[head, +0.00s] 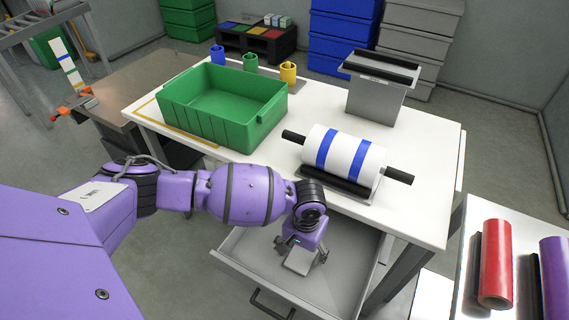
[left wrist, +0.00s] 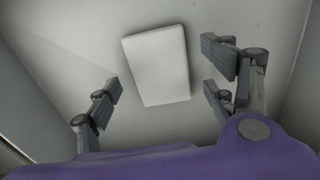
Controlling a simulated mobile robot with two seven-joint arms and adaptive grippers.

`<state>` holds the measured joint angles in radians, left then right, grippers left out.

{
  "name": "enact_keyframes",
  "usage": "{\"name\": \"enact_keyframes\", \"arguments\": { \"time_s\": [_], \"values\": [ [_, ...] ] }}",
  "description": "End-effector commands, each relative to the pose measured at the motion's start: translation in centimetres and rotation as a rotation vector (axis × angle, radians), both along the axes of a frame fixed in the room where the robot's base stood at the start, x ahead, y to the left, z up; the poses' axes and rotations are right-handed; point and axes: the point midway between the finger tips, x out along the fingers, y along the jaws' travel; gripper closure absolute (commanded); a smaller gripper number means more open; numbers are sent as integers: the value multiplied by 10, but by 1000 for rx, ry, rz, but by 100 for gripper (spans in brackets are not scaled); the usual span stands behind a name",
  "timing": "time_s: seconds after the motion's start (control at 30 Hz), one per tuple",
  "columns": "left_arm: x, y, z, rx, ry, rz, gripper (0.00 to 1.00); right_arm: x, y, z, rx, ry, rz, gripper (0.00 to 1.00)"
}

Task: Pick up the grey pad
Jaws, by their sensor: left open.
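The grey pad (left wrist: 157,65) is a pale, flat block with rounded corners, lying slightly turned on the floor of the open drawer. In the head view the pad (head: 298,263) shows just below my left gripper (head: 303,250), which reaches down into the drawer. In the left wrist view my left gripper (left wrist: 162,82) is open and empty, with one finger left of the pad and two right of it. Gaps show between the fingers and the pad. The fingers' height above the drawer floor is hard to tell. My right gripper is not in view.
The drawer (head: 262,275) stands pulled out under the white table (head: 425,215), its walls around the gripper. On the table are a green crate (head: 215,115), a white roll with blue bands (head: 345,155) and a metal stand (head: 375,95). Film rolls (head: 495,265) lie at right.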

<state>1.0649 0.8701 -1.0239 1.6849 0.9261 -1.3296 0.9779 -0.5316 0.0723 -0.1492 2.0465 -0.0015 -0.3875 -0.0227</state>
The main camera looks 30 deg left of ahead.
Motion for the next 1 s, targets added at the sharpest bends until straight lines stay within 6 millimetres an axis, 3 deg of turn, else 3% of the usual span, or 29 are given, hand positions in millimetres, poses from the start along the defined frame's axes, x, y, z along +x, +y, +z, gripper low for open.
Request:
{"name": "enact_keyframes", "arguments": {
  "time_s": [0.33,0.63,1.0],
  "values": [
    [4,-1,-8,-1,-8,-3,23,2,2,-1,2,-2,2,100],
    [4,-1,-8,0,-8,-3,60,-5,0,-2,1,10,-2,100],
    [4,-1,-5,0,-8,-2,60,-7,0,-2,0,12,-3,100]
  ]
}}
